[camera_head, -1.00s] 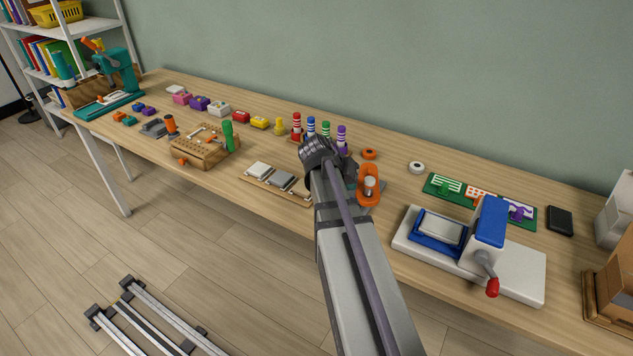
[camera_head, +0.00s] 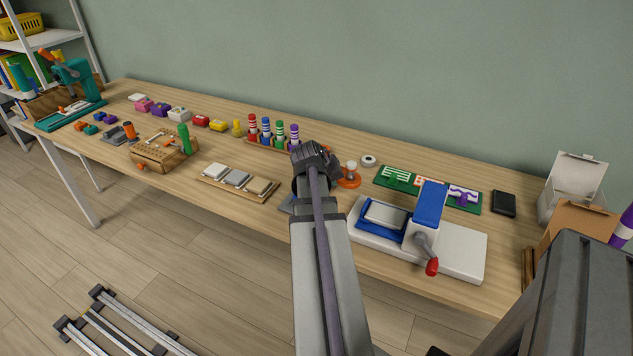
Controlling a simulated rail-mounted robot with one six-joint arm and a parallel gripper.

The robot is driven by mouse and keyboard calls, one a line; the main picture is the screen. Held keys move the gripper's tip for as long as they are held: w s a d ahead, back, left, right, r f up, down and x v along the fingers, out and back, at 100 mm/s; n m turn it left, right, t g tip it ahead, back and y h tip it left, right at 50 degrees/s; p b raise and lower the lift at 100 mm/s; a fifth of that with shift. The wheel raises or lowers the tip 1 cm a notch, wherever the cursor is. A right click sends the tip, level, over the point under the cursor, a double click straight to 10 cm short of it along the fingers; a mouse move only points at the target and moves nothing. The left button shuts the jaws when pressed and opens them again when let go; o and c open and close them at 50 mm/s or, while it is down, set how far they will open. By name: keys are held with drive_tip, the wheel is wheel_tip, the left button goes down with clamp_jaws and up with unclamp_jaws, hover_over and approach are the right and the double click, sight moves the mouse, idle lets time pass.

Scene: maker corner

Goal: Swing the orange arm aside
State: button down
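The orange arm (camera_head: 349,182) is a short orange piece with a pale upright knob (camera_head: 351,168) on it. It lies on the bench just right of my arm's end, which hides part of it. A grey-blue piece (camera_head: 286,207) shows at the left of my arm, near the bench's front edge; my arm hides most of it. My gripper (camera_head: 316,158) is over the bench beside the orange arm. Its fingers are hidden behind my wrist, so I cannot tell whether they are open or touch the orange arm.
A rack of striped bottles (camera_head: 272,145) stands behind on the left. A tray of flat plates (camera_head: 238,182) lies to the left. A white and blue press with a red-tipped crank (camera_head: 455,250) stands close on the right. A green board (camera_head: 398,180) and a white ring (camera_head: 368,160) lie behind.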

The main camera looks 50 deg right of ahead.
drive_tip(key=shift+s+d, duration=0.3)
drive_tip(key=shift+d, duration=0.05)
idle(0.4)
drive_tip(key=a, duration=0.4)
drive_tip(key=shift+w+a, duration=0.2)
drive_tip(key=s+a+r+p, duration=0.2)
drive_tip(key=a+r+p, duration=0.2)
drive_tip(key=r+p, duration=0.4)
drive_tip(key=shift+s+a, duration=0.35)
drive_tip(key=shift+s, duration=0.05)
